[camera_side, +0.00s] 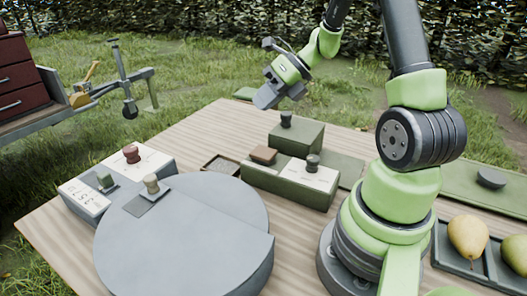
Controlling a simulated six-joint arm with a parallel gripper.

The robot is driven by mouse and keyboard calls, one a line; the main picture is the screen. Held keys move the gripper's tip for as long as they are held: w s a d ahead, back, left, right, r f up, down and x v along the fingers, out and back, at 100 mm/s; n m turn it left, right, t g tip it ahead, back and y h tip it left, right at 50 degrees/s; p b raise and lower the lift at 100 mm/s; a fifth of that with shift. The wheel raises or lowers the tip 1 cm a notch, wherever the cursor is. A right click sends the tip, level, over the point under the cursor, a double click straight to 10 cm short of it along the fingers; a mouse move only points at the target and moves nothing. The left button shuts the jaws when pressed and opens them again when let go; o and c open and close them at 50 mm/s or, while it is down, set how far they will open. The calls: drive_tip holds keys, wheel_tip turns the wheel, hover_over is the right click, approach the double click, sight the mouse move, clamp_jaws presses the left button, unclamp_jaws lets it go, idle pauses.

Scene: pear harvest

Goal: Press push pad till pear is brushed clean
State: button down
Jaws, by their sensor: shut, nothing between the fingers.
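My gripper (268,98) is shut and empty, raised above the back of the table. It is apart from everything below it. A green box unit (286,187) stands below it, with a flat brown pad (263,155) and a dark knob (312,163) on its top. A taller green block (296,139) behind it carries another dark knob (286,119). I cannot tell for certain which of these is the push pad. A yellow pear (468,236) sits in a dark tray (447,262) at the right. A greener pear (515,254) is cut by the frame edge. No brush is clearly visible.
A white-topped box (85,198) with red (131,153) and green (105,180) knobs stands left. A small dark tray (221,165) lies beside the green unit.

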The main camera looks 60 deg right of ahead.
drive_tip(key=shift+f, duration=0.1)
approach(256, 151)
drive_tip(key=shift+w+a+f, duration=0.45)
drive_tip(key=shift+w+a, duration=0.05)
drive_tip(key=shift+w, duration=0.2)
drive_tip(key=shift+w+a+f, duration=0.45)
drive_tip(key=shift+w+a, duration=0.05)
drive_tip(key=shift+w, duration=0.2)
drive_tip(key=shift+w+a+f, duration=0.5)
drive_tip(key=shift+w, duration=0.2)
idle(0.5)
drive_tip(key=shift+f, duration=0.4)
drive_tip(key=shift+f, duration=0.7)
idle(0.7)
idle(0.3)
drive_tip(key=shift+r, duration=1.15)
drive_tip(key=shift+r, duration=2.5)
